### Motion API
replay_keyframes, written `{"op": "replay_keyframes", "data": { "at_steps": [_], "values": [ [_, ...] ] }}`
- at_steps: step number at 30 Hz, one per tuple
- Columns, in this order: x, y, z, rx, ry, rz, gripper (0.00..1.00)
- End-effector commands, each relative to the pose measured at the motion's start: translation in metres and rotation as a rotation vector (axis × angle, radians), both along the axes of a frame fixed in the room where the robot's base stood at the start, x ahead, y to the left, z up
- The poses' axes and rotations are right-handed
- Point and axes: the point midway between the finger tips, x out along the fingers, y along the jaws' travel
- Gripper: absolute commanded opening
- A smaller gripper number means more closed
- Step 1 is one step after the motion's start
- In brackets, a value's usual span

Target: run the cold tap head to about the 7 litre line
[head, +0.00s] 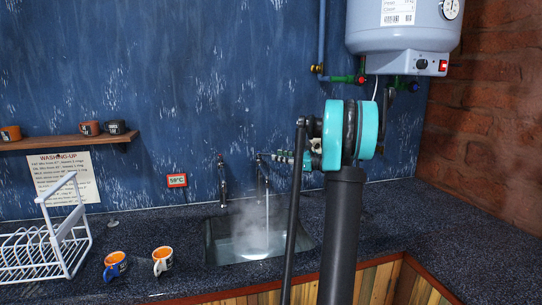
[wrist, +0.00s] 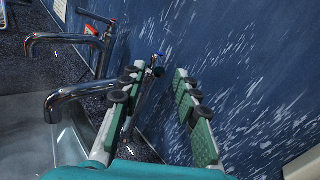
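The cold tap (wrist: 75,95) has a chrome spout over the sink and a head with a blue mark (wrist: 156,62). My gripper (wrist: 158,70) is open, with its fingers on either side of that head; I cannot tell whether they touch it. In the head view my gripper (head: 276,157) reaches left to the right-hand tap (head: 260,172), partly hiding it. A stream of water (head: 267,220) falls from this tap into the sink (head: 215,240). Steamy water stands in the sink. No litre line is readable.
The red-marked tap (wrist: 70,40) stands just left, also at the wall (head: 222,180). A red display (head: 177,180) reads 59°C. Two mugs (head: 115,263) and a white rack (head: 40,250) are on the worktop at left. A water heater (head: 400,35) hangs above right. The right worktop is clear.

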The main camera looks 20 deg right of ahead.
Motion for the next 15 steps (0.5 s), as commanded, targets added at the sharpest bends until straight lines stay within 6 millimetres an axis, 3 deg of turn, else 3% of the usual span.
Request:
{"op": "replay_keyframes", "data": {
  "at_steps": [7, 15],
  "values": [
    [-0.027, -0.027, 0.000, 0.000, 0.000, -0.002, 0.32],
    [-0.035, -0.033, 0.000, 0.000, 0.000, 0.000, 0.32]
  ]
}}
